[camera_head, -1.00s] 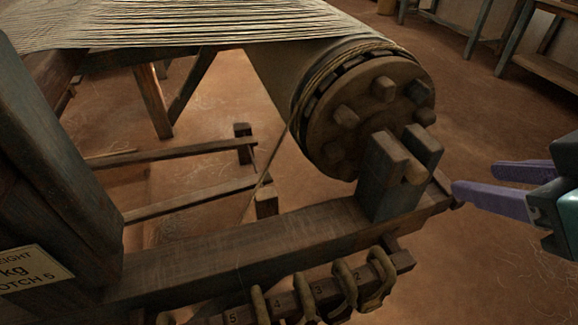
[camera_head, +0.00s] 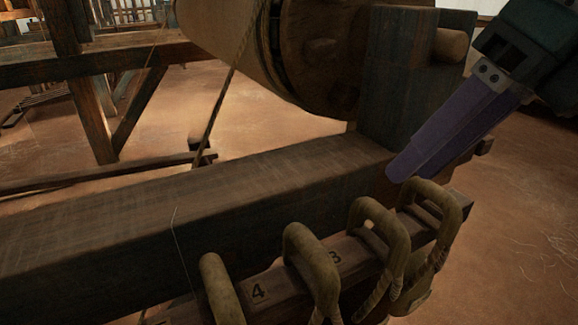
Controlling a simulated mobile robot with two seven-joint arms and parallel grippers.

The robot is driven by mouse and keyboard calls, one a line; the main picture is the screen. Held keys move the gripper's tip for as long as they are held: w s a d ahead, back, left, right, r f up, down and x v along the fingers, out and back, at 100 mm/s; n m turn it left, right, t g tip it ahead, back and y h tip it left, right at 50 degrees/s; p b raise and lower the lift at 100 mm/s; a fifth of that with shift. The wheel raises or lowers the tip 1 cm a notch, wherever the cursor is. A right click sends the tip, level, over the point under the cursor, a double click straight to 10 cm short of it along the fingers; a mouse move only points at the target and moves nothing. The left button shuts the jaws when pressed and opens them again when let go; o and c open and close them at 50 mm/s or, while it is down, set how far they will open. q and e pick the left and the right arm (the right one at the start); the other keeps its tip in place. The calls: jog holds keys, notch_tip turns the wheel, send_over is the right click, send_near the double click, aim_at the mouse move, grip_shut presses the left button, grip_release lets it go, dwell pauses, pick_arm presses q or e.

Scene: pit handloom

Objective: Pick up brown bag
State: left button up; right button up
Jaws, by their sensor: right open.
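Several thick tan-brown loops hang over a numbered rail (camera_head: 345,262) at the bottom of the head view. The far right loop (camera_head: 448,207) and the loop beside it (camera_head: 384,222) are nearest my gripper. Another loop (camera_head: 305,245) is between the marks 3 and 4. They look like bag handles, but any bags below are mostly hidden or out of frame. My right gripper (camera_head: 404,172) points down and left, just above the two rightmost loops. It is open, seen edge-on, and holds nothing visible. My left gripper is not in view.
A thick wooden beam (camera_head: 200,205) runs behind the rail. A wooden post (camera_head: 405,75) and the loom's large roller (camera_head: 325,60) stand close to my right gripper's left. Open floor (camera_head: 515,215) lies to the right.

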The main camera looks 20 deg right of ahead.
aim_at(382, 207)
jog(key=shift+h, duration=0.6)
jog(key=b+x, duration=0.1)
jog(key=x, duration=0.2)
jog(key=d+b+x, duration=0.1)
jog(key=x, duration=0.2)
jog(key=b+x, duration=0.1)
jog(key=x, duration=0.3)
jog(key=shift+w+d+f+b, duration=0.1)
jog(key=shift+d+f+b, duration=0.15)
jog(key=shift+b, duration=0.05)
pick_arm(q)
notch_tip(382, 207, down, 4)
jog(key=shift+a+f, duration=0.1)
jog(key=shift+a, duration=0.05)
pick_arm(e)
grip_shut()
jog(key=shift+r, duration=0.15)
